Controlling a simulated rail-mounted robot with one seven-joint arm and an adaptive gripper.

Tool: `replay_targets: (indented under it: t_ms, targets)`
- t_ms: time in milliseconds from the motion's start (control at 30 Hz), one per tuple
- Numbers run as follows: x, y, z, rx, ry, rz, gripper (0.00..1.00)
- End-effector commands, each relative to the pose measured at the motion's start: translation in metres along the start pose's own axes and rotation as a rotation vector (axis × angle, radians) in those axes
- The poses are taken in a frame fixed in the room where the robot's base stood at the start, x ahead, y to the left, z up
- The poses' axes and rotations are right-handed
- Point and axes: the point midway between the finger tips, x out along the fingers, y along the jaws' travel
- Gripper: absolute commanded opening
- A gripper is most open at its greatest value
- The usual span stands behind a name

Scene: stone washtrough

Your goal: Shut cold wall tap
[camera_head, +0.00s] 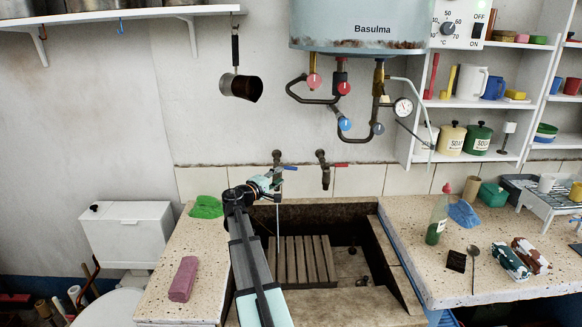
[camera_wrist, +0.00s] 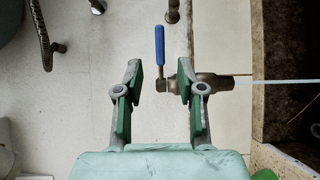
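The cold wall tap (camera_head: 278,158) is a dull brass body with a blue lever (camera_head: 289,168) pointing right in the head view. In the wrist view, which is turned sideways, its body (camera_wrist: 218,82) lies right of centre, and the blue lever (camera_wrist: 159,47) stands upright. A thin pale stream (camera_wrist: 285,81) runs from its spout. It also shows in the head view (camera_head: 278,220). My gripper (camera_wrist: 159,72) is open and empty, close to the tap. The lever's lower end shows between its green-padded fingertips. Contact cannot be told. In the head view my gripper (camera_head: 262,185) partly hides the tap.
A second tap (camera_head: 324,172) with a red lever (camera_head: 341,165) is just right. The stone trough (camera_head: 375,250) with a slatted board (camera_head: 305,258) lies below. A boiler (camera_head: 350,28) with pipes and valves hangs above. A green cloth (camera_head: 206,207) lies on the left ledge.

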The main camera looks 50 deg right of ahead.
Motion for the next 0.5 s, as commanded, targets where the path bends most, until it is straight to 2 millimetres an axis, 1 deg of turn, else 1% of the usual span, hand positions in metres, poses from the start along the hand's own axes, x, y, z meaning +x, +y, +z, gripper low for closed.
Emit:
replay_targets:
  t_ms: [33,200,400,500]
  targets:
    - [0.013,0.003,-0.002,-0.001,-0.002,0.0,0.39]
    - [0.045,0.003,-0.002,0.0,-0.002,-0.001,0.39]
    - [0.072,0.002,-0.001,-0.001,-0.002,-0.001,0.39]
    - [0.08,0.001,-0.001,0.0,0.0,0.0,0.39]
